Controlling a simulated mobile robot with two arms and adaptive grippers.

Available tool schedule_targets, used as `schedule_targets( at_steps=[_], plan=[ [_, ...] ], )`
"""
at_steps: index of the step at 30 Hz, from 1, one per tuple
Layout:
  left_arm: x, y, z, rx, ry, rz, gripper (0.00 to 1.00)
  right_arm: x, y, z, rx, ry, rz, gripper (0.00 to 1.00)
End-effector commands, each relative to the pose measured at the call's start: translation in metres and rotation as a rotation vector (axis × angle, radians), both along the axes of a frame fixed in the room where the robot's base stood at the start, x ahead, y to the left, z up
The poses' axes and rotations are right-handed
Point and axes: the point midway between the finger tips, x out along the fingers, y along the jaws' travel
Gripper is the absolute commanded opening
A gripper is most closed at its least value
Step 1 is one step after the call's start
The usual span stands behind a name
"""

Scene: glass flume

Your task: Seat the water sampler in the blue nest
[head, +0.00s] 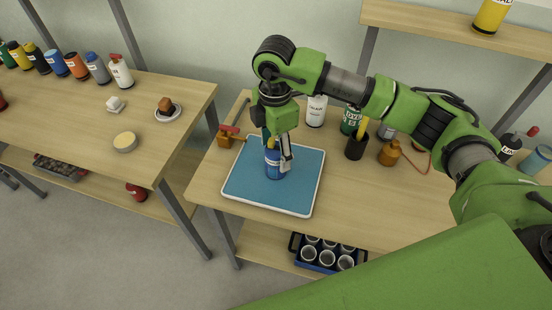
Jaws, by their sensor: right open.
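A blue cylinder with a pale band, which looks like the blue nest (273,163), stands on a blue mat with a white rim (233,193). A small yellow part (271,143) shows at its top between my fingers. It may be the water sampler, but the fingers hide most of it, and I cannot tell how deep it sits. My right gripper (278,148) points down over the cylinder, open, with one finger on each side of the yellow part. My left gripper is not in view.
A blue crate of cups (327,255) sits below. The mat's right side is clear.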

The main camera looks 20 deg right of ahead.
Motion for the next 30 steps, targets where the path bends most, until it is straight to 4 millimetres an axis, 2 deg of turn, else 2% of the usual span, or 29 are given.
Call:
schedule_targets(
  at_steps=[5,9,13,22,27,29,30],
  plan=[
    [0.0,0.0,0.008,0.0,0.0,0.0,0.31,-0.001,-0.001,-0.011,0.0,0.004,0.001,0.59],
    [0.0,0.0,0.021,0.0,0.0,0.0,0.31,0.0,-0.003,-0.031,-0.001,0.005,0.0,0.59],
    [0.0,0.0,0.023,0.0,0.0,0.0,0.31,0.001,-0.002,-0.05,0.002,0.002,0.001,0.59],
    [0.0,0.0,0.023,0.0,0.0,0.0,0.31,0.001,-0.002,-0.056,0.001,-0.001,0.002,0.59],
    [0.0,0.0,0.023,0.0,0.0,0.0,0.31,0.001,-0.002,-0.056,0.001,-0.001,0.002,0.15],
    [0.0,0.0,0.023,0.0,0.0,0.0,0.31,0.001,-0.002,-0.056,0.001,-0.001,0.002,0.15],
    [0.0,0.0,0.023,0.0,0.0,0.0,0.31,0.002,-0.002,-0.056,0.002,-0.002,0.002,0.11]
  ],
)
